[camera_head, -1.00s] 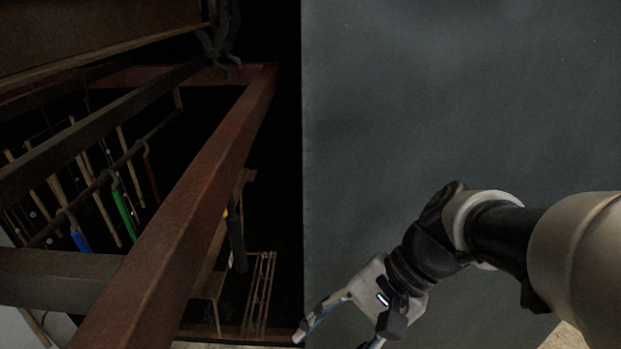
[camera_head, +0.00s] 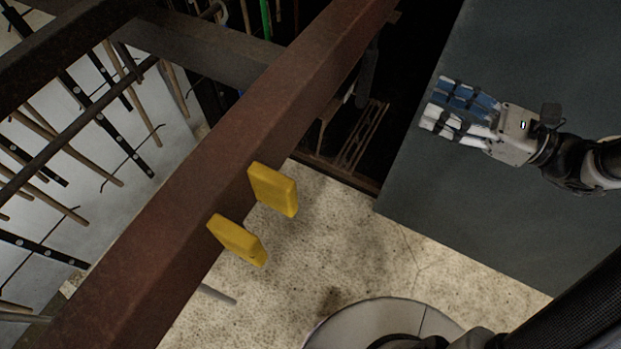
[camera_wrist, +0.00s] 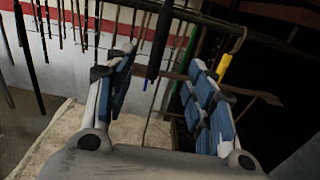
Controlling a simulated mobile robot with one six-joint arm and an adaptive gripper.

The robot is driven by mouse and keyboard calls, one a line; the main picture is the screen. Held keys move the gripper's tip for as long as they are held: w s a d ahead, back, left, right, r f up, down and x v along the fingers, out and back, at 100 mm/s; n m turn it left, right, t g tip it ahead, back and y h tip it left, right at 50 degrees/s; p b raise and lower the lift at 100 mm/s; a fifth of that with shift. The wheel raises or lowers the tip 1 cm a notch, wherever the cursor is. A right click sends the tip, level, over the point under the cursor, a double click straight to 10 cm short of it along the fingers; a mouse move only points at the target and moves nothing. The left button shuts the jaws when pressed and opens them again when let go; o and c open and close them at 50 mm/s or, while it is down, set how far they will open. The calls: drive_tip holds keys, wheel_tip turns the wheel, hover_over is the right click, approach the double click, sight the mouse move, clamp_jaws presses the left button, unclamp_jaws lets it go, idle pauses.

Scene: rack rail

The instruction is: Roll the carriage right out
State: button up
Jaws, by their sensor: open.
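A rust-brown rail beam (camera_head: 205,165) runs diagonally across the head view. Two yellow blocks (camera_head: 273,190) stick out from its near side, low in the view. Long tools hang from a dark rod (camera_head: 80,128) left of the beam; I cannot make out for certain which part is the carriage. My gripper (camera_head: 435,105) is open and empty, to the right of the beam and apart from it, pointing left. In the wrist view hanging tools, one with a yellow grip (camera_wrist: 223,66), show beyond the blue-padded fingers; none is between the pads.
A dark grey panel (camera_head: 480,220) stands behind and below my gripper on the right. A dark beam (camera_head: 200,45) joins the rail from the left. Pale speckled floor (camera_head: 330,240) is clear below the yellow blocks.

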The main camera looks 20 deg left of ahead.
drive_tip(key=a+b, duration=0.1)
drive_tip(key=a, duration=0.9)
drive_tip(key=shift+w+a+b, duration=0.15)
drive_tip(key=shift+w+b, duration=0.15)
drive_tip(key=shift+w, duration=0.1)
drive_tip(key=shift+w+a, duration=0.1)
drive_tip(key=shift+a, duration=1.15)
drive_tip(key=shift+c, duration=0.4)
clamp_jaws()
